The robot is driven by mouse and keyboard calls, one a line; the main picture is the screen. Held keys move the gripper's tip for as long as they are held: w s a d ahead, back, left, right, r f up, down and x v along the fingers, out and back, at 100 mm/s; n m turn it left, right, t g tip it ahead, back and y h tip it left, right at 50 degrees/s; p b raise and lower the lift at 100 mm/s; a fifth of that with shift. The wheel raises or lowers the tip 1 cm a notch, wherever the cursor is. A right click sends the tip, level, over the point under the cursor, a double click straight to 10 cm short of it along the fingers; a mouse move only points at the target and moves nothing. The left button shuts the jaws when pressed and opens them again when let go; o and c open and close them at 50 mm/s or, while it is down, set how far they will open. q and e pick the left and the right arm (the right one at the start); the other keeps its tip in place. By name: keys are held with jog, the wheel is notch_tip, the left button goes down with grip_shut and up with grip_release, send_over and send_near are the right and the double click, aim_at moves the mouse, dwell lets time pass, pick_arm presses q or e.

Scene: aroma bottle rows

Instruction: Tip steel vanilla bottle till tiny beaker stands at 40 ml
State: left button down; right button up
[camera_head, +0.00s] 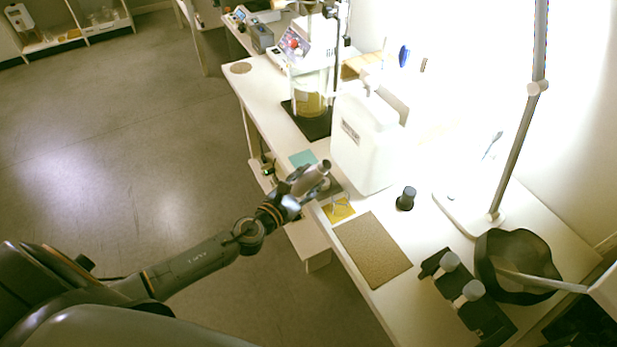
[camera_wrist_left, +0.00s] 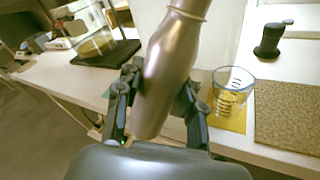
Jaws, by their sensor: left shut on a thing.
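The steel vanilla bottle (camera_wrist_left: 172,62) is in my left gripper (camera_wrist_left: 158,95). The fingers close on it from both sides. In the head view the bottle (camera_head: 312,180) shows at the table's front edge, partly covered by my left gripper (camera_head: 302,187), and looks tilted. Its mouth is cut off by the top of the left wrist view. The tiny beaker (camera_wrist_left: 231,90) is clear glass with dark marks and stands on a yellow mat (camera_wrist_left: 236,122), to the right of the bottle. I cannot make out its liquid level. My right gripper is not in view.
A large white container (camera_head: 365,140) stands behind the bottle. A brown mat (camera_head: 373,250) lies at the right of the yellow one, with a small dark object (camera_head: 406,199) behind it. A glass vessel with yellow liquid (camera_head: 309,100) stands further left.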

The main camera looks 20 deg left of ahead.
pick_arm(q)
jog(key=shift+d+m+p, duration=0.2)
jog(key=shift+m+p, duration=0.4)
jog(key=shift+p, duration=0.3)
jog(key=shift+f+m+p, duration=0.15)
jog(key=shift+m+p, duration=0.15)
jog(key=shift+p, duration=0.05)
dwell(0.4)
jog(key=shift+a+f+m+g+y+p, duration=0.15)
jog(key=shift+a+f+m+y+p, duration=0.15)
jog(key=shift+m+p, duration=0.25)
jog(key=shift+a+f+m+g+y+p, duration=0.2)
jog(key=shift+m+y+p, duration=0.1)
jog(key=shift+m+p, duration=0.25)
dwell(0.3)
jog(key=shift+a+f+m+y+p, duration=0.3)
jog(key=shift+m+p, duration=0.4)
jog(key=shift+p, duration=0.3)
dwell(0.4)
jog(key=shift+a+m+y+p, duration=0.1)
jog(key=shift+m+y+p, duration=0.2)
jog(key=shift+m+p, duration=0.55)
dwell(0.5)
jog(key=shift+r+m+y+p, duration=0.3)
jog(key=shift+r+p, duration=0.15)
jog(key=shift+p, duration=1.15)
dwell(0.4)
